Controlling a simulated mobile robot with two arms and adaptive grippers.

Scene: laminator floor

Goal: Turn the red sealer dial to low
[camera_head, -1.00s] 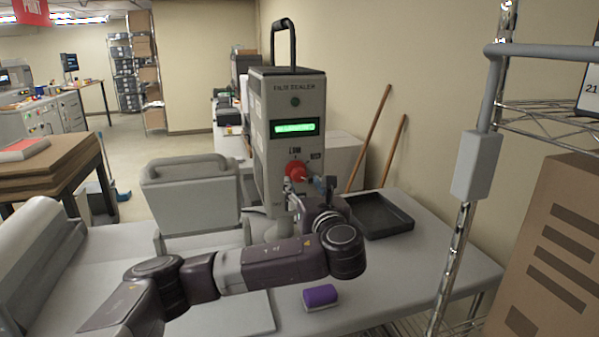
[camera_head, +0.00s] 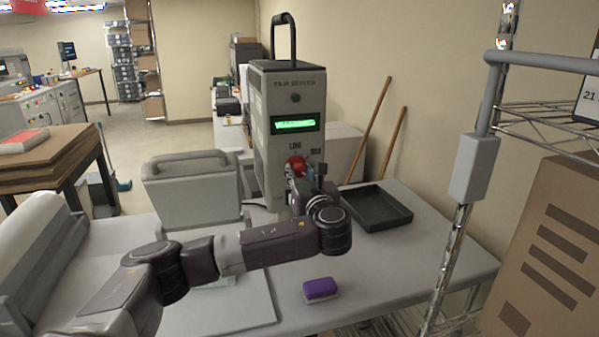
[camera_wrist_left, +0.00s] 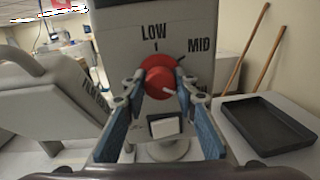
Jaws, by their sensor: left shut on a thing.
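The grey film sealer (camera_head: 294,86) stands upright on the table with a lit green display. Its red dial (camera_head: 297,163) sits below the display and is partly covered by my gripper. In the left wrist view the red dial (camera_wrist_left: 158,74) has LOW above it and MID at upper right; a third label at right is partly hidden by a finger. A small pale mark shows on the dial's lower right; I cannot tell whether it is the pointer. My left gripper (camera_wrist_left: 160,88) has its blue-padded fingers on both sides of the dial, shut on it. My right gripper is out of view.
A black tray (camera_head: 376,208) lies right of the sealer. A purple and white block (camera_head: 320,290) lies near the table's front. A grey case-like machine (camera_head: 193,190) stands left of the sealer. A wire rack post (camera_head: 462,200) rises at right.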

